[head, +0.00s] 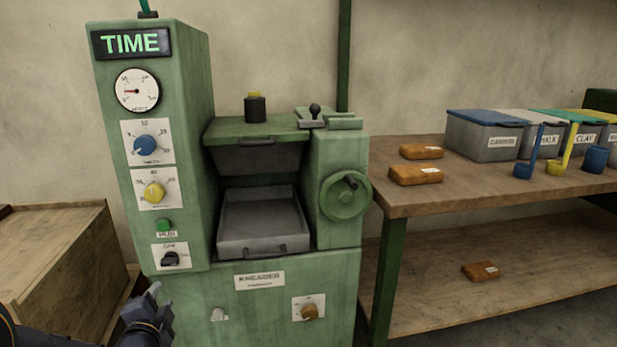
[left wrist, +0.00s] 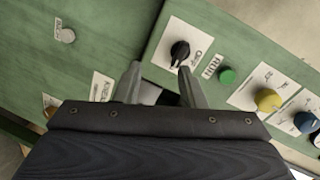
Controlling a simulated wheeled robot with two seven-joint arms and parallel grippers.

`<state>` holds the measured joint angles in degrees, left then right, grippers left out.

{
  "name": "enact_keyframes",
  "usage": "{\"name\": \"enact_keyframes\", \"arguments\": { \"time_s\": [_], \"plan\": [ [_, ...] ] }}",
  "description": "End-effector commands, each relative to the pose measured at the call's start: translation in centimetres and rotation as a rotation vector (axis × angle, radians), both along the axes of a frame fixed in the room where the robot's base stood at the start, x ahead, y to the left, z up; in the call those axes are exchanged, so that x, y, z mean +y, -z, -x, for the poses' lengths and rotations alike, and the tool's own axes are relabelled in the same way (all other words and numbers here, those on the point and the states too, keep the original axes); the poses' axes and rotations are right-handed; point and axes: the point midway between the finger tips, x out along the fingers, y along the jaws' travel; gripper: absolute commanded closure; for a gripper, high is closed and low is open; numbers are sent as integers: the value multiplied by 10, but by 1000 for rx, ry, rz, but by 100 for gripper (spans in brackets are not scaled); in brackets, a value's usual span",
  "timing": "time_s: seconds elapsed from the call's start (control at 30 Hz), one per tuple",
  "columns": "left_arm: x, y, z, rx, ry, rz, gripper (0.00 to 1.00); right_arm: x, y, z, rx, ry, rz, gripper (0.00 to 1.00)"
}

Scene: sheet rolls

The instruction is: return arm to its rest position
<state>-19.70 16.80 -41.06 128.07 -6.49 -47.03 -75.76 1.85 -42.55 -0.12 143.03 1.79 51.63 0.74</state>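My left gripper (head: 150,298) is low at the left in the head view, in front of the green kneader machine (head: 262,318) and below its small black switch (head: 170,259). In the left wrist view its two grey fingers (left wrist: 160,78) stand apart with nothing between them. Beyond the fingertips are the black switch (left wrist: 180,49) and the green run button (left wrist: 227,76); the gripper appears clear of both. My right gripper is in neither view.
A wooden crate (head: 62,262) stands left of the machine. To the right, a wooden workbench (head: 440,187) holds orange-brown blocks (head: 415,174), lidded bins (head: 484,138) and scoops. Another block (head: 480,271) lies on the lower shelf. A metal tray (head: 262,220) sits in the machine's opening.

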Motion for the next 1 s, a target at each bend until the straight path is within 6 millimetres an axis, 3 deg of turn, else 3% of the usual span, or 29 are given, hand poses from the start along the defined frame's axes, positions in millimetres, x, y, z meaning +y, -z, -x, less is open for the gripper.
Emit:
{"name": "enact_keyframes", "arguments": {
  "time_s": [0.07, 0.2, 0.4, 0.6, 0.8, 1.0],
  "plan": [
    [-5, 2, 21, 56, -27, 275, 64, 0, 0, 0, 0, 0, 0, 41],
    [-39, 5, 70, 205, -64, 754, 64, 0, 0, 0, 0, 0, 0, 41],
    [-93, -1, 153, 443, -159, 1203, 64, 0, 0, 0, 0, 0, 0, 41],
    [-126, 0, 223, 620, -300, 1396, 64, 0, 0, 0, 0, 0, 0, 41],
    [-145, 7, 284, 745, -485, 1489, 64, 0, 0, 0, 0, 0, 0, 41],
    [-146, -47, 283, 755, -489, 1489, 64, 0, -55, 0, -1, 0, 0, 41]
  ]
}}
